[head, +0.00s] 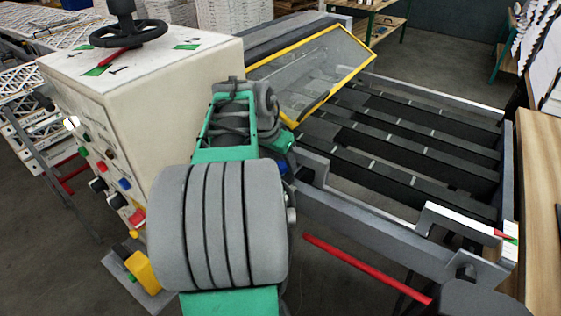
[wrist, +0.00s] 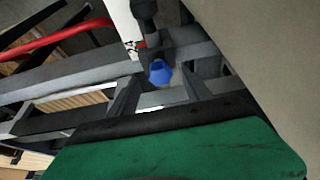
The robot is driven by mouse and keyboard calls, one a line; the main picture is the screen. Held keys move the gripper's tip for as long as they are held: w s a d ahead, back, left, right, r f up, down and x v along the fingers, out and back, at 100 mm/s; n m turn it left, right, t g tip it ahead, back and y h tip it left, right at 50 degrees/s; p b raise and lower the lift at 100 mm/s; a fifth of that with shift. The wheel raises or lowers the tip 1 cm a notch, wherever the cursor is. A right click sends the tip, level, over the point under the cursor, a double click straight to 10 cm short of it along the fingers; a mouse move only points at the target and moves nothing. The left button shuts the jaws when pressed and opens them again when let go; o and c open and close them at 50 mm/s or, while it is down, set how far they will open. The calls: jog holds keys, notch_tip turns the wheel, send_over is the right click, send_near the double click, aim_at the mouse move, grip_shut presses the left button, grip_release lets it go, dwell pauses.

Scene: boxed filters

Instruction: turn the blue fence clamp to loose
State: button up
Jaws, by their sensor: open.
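The blue fence clamp shows in the wrist view as a small blue knob (wrist: 159,72) below a dark post on a grey metal frame. A white plate (wrist: 124,25) with a small red mark lies beside it. My gripper (wrist: 160,76) is open, its two grey fingers reaching toward the knob, one on each side in the picture. I cannot tell whether they touch it. In the head view a bit of blue (head: 283,167) shows beside my arm at the machine frame; my arm hides the gripper there.
A cream control box (head: 130,90) with buttons and a black handwheel (head: 128,33) stands left of my arm. A yellow-edged clear guard (head: 312,72) and dark rails (head: 400,140) lie to the right. A red bar (head: 368,268) sticks out in front of the frame.

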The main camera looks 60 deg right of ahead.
jog(key=shift+d+f, duration=0.2)
jog(key=shift+f, duration=0.35)
jog(key=shift+c, duration=0.6)
grip_shut()
